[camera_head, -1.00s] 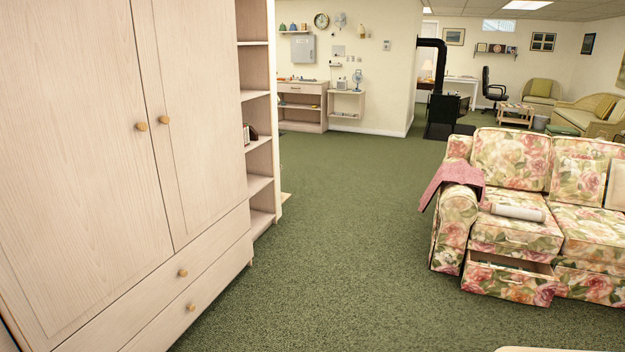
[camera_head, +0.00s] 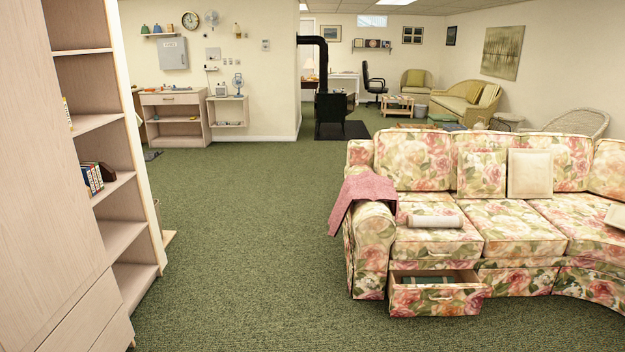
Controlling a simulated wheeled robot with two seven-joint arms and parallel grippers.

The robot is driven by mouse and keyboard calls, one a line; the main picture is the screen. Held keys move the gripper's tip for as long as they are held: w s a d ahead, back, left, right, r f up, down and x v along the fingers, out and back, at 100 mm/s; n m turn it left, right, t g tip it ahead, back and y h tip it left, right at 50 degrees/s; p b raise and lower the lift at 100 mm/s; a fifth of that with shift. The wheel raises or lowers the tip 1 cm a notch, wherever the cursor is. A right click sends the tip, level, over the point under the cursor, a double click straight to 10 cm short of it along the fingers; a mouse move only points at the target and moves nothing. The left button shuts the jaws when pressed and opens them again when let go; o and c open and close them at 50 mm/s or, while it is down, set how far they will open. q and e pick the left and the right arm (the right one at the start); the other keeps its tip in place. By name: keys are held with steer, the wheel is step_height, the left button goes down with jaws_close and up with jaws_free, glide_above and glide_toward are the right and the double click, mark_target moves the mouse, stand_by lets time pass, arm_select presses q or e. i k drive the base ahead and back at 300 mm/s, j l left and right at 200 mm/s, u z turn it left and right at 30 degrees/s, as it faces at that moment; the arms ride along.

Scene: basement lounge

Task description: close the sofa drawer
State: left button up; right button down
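The sofa drawer (camera_head: 437,300) is pulled out at the base of the floral sofa (camera_head: 520,243), below its left seat. Its front is covered in the same floral fabric, and something greenish lies inside it. A white roll (camera_head: 434,221) lies on the seat cushion above the drawer. A pink cloth (camera_head: 362,197) hangs over the sofa's left arm. Neither of my grippers shows in the head view.
A wooden wardrobe (camera_head: 45,230) with open shelves (camera_head: 119,237) stands close on the left. The green carpet (camera_head: 250,240) between it and the sofa is clear. A black stove (camera_head: 331,108) stands at the back.

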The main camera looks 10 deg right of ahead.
mark_target(466, 296)
steer(key=i+j+z, duration=0.15)
steer(key=i, duration=1.3)
steer(key=i+z, duration=0.5)
steer(key=i, duration=0.2)
steer(key=i+j+z, duration=0.2)
steer(key=i+z, duration=0.25)
steer(key=i, duration=0.25)
steer(key=i+l+z, duration=0.1)
steer(key=i+z, duration=0.15)
steer(key=i, duration=0.2)
steer(key=i+z, duration=0.25)
steer(key=i, duration=0.15)
